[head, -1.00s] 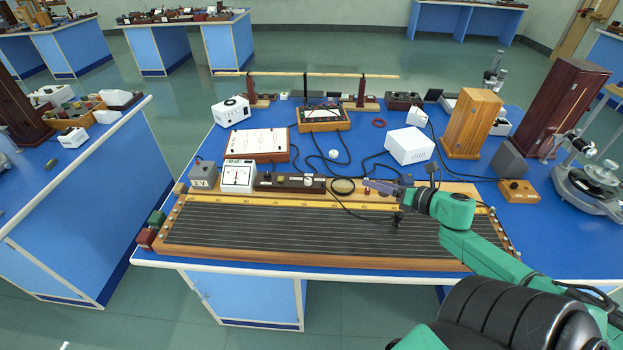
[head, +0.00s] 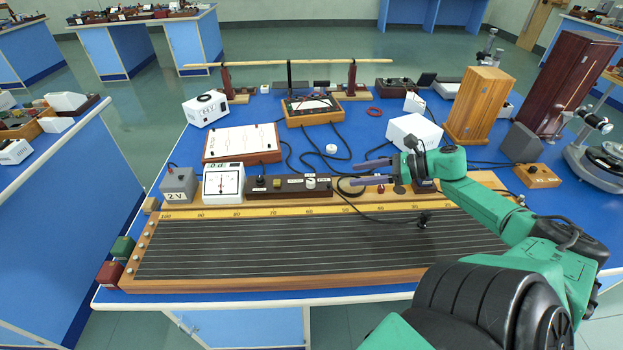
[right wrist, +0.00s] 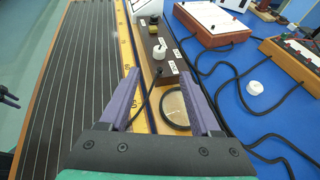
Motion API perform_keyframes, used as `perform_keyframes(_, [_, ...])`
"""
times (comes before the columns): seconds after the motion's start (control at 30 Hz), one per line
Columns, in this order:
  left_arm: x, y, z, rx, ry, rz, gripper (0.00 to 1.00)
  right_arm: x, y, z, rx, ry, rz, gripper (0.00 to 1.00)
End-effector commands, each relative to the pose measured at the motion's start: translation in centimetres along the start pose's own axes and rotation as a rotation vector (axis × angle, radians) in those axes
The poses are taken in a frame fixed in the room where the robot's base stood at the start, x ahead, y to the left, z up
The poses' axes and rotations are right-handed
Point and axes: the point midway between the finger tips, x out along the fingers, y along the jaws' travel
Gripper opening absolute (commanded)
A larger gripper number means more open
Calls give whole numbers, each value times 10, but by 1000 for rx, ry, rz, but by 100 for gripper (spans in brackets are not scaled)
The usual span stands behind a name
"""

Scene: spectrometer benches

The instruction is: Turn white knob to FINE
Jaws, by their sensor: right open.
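The white knob (head: 310,182) sits on top of a long dark brown box (head: 290,188) behind the wire board. In the right wrist view the white knob (right wrist: 160,50) shows ahead of the fingers, with small white labels around it that are too small to read. My right gripper (head: 368,173) is open, its purple fingers pointing left toward the knob. In the right wrist view the two fingers (right wrist: 157,101) are spread and empty, with the knob ahead of them, apart from it.
A white meter (head: 223,184) stands left of the brown box. The long wire board (head: 300,245) lies in front. A black cable loop (right wrist: 176,108) lies between and below the fingers. A white box (head: 413,135) stands behind my right gripper.

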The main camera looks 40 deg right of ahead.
Motion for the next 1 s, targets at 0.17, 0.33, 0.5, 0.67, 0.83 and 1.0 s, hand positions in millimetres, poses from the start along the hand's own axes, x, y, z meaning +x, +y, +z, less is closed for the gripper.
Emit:
perform_keyframes(0.17, [7, 0, 4, -1, -6, 0, 64, 43, 0, 0, -4, 0, 4, 64])
perform_keyframes(0.33, [26, 0, 5, -1, -5, 0, 64, 90, 0, -2, -5, -2, 1, 64])
perform_keyframes(0.5, [39, 0, 3, -1, -1, -1, 64, 120, -1, -1, -1, -2, -1, 64])
perform_keyframes(0.67, [43, 0, 1, -1, 4, -1, 64, 132, 0, 0, 0, 1, -2, 64])
perform_keyframes(0.83, [42, 0, 1, -1, 4, -1, 64, 134, 0, 1, 2, 2, -2, 64])
perform_keyframes(1.0, [42, 0, 1, -1, 5, -1, 64, 134, 0, 1, 2, 2, -2, 41])
